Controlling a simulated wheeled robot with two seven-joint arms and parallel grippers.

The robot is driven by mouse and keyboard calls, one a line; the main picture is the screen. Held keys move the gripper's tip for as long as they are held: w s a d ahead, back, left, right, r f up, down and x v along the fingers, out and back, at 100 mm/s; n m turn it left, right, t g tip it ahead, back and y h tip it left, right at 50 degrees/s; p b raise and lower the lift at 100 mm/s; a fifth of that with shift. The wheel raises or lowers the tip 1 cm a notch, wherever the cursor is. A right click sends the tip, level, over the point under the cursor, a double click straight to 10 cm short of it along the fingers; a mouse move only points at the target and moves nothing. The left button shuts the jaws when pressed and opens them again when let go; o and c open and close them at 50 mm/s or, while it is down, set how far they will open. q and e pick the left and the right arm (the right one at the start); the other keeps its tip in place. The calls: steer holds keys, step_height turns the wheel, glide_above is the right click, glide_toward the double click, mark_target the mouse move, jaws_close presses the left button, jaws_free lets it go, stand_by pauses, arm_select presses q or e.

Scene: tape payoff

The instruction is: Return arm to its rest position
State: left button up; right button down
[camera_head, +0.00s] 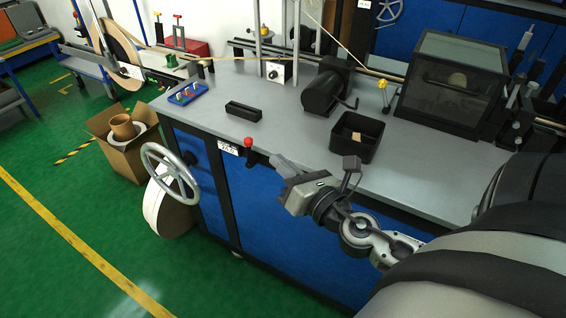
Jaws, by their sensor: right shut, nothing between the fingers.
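My right arm (380,245) comes in from the lower right and reaches toward the front edge of the grey bench (215,125). My right gripper (282,163) is at its end, shut and empty, in front of the bench edge and just below and right of a red knob (248,142). Its fingers point up and left in the picture. Whether it touches the bench edge is hard to tell. My left gripper is not in view.
A black open bin (357,138), a dark crank unit (325,90) and a glazed black box (455,85) stand on the bench. A silver handwheel (170,172) sticks out at its left end. A cardboard box (122,145) stands on the green floor, which is open at lower left.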

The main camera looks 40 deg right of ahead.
stand_by(0.3)
steer(key=s+a+f+m+g+y, duration=0.1)
steer(key=s+a+f+m+g, duration=0.1)
steer(key=f+m, duration=0.4)
steer(key=s+a+f+m+g+y, duration=0.1)
steer(key=s+a+f+m+g, duration=0.2)
steer(key=m, duration=1)
steer(key=s+a+f+m+g+y, duration=0.1)
steer(key=s+a+f+m+g, duration=0.2)
steer(key=a+f+m, duration=0.6)
steer(key=shift+s+a+f+m, duration=0.15)
steer(key=shift+s+f+m, duration=0.15)
steer(key=shift+s, duration=0.6)
